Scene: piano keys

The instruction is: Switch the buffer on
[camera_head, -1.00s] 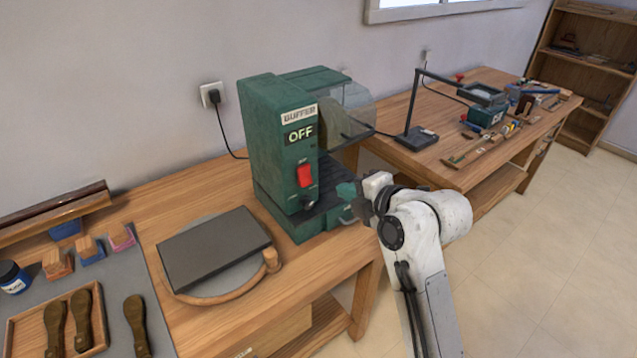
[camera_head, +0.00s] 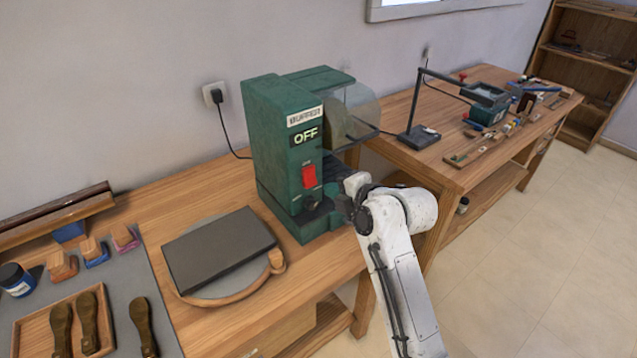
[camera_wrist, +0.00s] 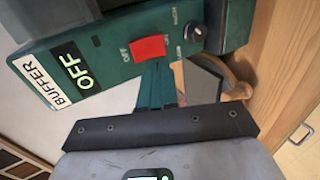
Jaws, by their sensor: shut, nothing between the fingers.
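The green buffer (camera_head: 276,130) stands upright on the wooden workbench, and its display panel (camera_head: 306,135) reads OFF. Its red switch (camera_head: 309,176) sits on the front panel above a dark knob (camera_head: 312,202). In the wrist view, the red switch (camera_wrist: 148,48) lies just beyond the fingertips, beside the knob (camera_wrist: 194,32). My gripper (camera_wrist: 156,76) is shut and empty, its teal fingers pointing at the panel close to the switch. I cannot tell whether they touch it. In the head view, my gripper (camera_head: 345,200) is right of the switch, its fingertips hard to make out.
A dark slab (camera_head: 218,248) on a round board lies left of the buffer. A clear guard (camera_head: 352,115) is at the buffer's right side. A second bench (camera_head: 440,155) with a lamp (camera_head: 418,134) and tools stands behind right. Open floor lies to the right.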

